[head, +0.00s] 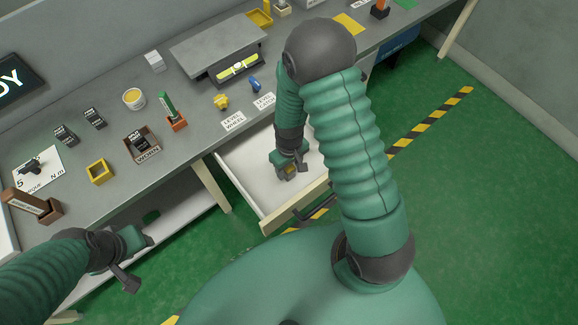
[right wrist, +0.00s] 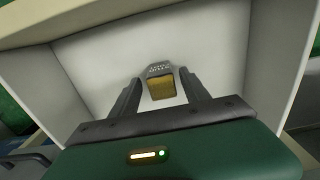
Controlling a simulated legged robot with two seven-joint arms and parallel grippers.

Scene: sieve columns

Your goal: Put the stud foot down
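A small block, yellow with a dark lettered face (right wrist: 163,86), is in the white open drawer (head: 246,170); I take it to be the stud foot. My right gripper (head: 288,171) reaches down into the drawer. In the right wrist view its two fingers (right wrist: 160,84) stand apart on either side of the block, with a visible gap at the left finger. Whether the block rests on the drawer floor is hard to tell. My left gripper (head: 140,262) is open and empty, in front of the bench at lower left.
The drawer's front and side walls surround my right gripper.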

